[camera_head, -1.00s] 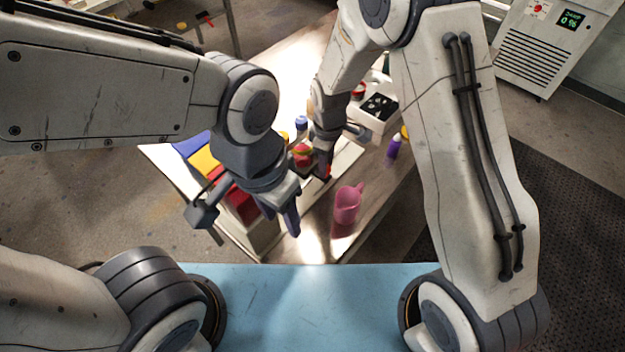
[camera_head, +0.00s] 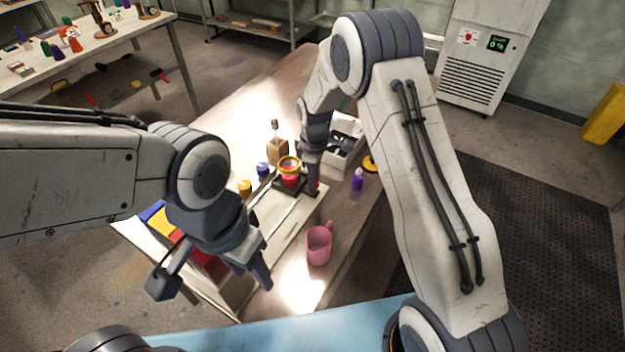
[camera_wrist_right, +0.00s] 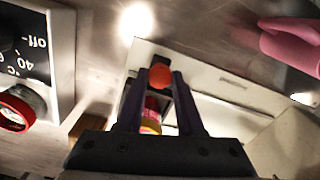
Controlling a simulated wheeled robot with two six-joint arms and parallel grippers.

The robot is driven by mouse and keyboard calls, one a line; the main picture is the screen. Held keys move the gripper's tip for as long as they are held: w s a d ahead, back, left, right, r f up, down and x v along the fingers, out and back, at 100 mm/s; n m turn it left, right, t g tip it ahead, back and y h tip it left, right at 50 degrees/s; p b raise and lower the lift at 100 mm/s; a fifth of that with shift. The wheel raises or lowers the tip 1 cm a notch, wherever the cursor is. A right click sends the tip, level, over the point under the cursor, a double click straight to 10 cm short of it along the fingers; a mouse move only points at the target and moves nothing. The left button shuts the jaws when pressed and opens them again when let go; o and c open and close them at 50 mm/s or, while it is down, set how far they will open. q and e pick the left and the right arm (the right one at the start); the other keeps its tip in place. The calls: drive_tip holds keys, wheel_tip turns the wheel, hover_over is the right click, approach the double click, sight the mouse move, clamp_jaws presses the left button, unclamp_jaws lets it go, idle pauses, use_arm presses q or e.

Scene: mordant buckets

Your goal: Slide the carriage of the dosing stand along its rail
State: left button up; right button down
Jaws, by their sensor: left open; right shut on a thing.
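The dosing stand has a pale base with a rail (camera_head: 284,226), running from near the coloured bins toward the table's far side. Its dark carriage (camera_head: 284,187) is near the rail's far end, with a red, yellow-rimmed jar (camera_head: 290,179) on it. My right gripper (camera_head: 314,191) is at the carriage's right side. The right wrist view shows its fingers shut on an orange-red knob (camera_wrist_right: 160,76); the jar (camera_wrist_right: 152,116) is partly hidden between them. My left gripper (camera_head: 213,282) is open and empty, above the bins at the near left.
A pink mug (camera_head: 318,246) stands right of the rail. A purple bottle (camera_head: 357,180) and a white device (camera_head: 345,140) are beyond it; the device also shows in the right wrist view (camera_wrist_right: 60,45). Blue-capped (camera_head: 263,169) and yellow (camera_head: 244,187) items stand left of the carriage.

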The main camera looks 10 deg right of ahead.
drive_tip(key=shift+w+d+r, duration=0.15)
drive_tip(key=shift+w, duration=0.2)
drive_tip(key=c, duration=0.6)
unclamp_jaws()
drive_tip(key=shift+o, duration=0.3)
drive_tip(key=shift+d, duration=0.1)
drive_tip(key=shift+s, duration=0.1)
wheel_tip(320, 180, up, 10)
drive_tip(key=b, duration=0.2)
drive_tip(key=shift+r+b, duration=0.15)
drive_tip(key=shift+b, duration=0.15)
